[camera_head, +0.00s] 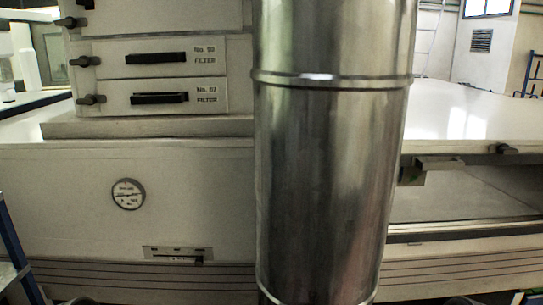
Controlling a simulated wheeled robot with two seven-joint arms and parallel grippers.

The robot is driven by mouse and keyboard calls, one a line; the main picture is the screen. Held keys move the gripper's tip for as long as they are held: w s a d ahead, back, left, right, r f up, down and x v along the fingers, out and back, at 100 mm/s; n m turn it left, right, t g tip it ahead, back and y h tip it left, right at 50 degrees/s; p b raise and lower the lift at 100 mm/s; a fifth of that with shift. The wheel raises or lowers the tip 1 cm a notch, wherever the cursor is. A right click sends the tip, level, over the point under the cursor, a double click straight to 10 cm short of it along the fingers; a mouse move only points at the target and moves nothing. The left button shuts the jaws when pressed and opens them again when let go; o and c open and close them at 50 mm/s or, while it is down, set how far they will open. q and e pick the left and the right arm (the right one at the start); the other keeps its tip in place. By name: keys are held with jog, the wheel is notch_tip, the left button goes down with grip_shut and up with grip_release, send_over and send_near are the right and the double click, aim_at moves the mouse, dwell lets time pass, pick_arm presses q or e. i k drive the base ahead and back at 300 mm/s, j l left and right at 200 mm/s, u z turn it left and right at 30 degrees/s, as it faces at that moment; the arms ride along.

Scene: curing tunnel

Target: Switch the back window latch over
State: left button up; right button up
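No part that I can identify for certain as the back window latch shows. A dark knob (507,149) sits on the front edge of the white top at the right, above an open recess (465,190). A grey bracket (440,163) juts out left of the knob, under the same edge. Dark knobs (90,99) also sit at the left ends of the filter drawers. A large metal duct (330,180) stands in front of the middle and hides what is behind it. Neither of my grippers is in view.
Two filter drawers (205,105) with black handles are at upper left. A round gauge (128,194) and a small slotted slider plate (178,254) are on the white front panel. A blue ladder-like frame (12,240) stands at the left edge.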

aim_at(504, 148)
jog(key=z, duration=1.35)
